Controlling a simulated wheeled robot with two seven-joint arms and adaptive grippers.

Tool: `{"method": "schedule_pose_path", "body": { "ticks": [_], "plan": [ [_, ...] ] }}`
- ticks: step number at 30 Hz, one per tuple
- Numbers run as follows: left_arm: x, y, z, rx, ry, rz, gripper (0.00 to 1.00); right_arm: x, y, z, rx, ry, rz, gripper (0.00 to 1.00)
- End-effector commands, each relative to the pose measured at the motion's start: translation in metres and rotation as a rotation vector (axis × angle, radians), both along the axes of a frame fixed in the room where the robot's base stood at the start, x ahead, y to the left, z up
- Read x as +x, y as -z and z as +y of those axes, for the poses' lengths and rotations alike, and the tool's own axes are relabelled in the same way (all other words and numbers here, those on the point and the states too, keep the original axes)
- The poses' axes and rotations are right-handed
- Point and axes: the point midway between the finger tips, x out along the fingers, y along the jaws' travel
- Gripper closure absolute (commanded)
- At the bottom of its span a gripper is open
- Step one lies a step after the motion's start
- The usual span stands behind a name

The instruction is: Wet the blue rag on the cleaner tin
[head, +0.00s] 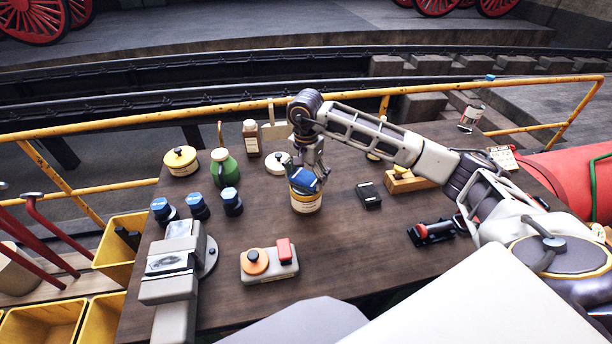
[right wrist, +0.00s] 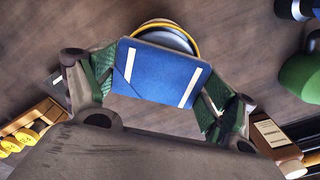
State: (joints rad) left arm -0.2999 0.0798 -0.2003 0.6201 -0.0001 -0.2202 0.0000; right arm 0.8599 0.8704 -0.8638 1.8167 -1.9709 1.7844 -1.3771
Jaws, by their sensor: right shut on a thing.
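The blue rag (head: 304,180) is a folded blue pad in the jaws of my right gripper (head: 306,172). In the right wrist view the rag (right wrist: 160,76) shows white stripes, with green finger pads at both of its sides. The cleaner tin (head: 306,201) stands on the table, white with a yellow band, directly under the rag. Its rim (right wrist: 165,28) shows past the rag's far edge in the right wrist view. The rag is at the tin's top; I cannot tell whether it touches. My left gripper is not in view.
A yellow-lidded tin (head: 181,162), a green oil can (head: 224,168) and blue-capped pots (head: 198,205) stand to the left. A vise (head: 175,265) and an orange-and-red device (head: 268,262) are in front. A black box (head: 368,195) lies right of the tin.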

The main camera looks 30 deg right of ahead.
Motion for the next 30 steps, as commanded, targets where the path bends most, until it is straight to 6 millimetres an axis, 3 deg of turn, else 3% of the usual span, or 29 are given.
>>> {"method": "schedule_pose_path", "body": {
  "ticks": [11, 30],
  "plan": [
    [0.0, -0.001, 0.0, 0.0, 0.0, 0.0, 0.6, 0.0, -0.001, 0.0, 0.0, 0.0, 0.001, 0.35],
    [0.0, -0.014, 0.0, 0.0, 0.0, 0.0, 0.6, 0.0, -0.032, 0.0, -0.001, 0.0, 0.001, 0.35]
  ]
}}
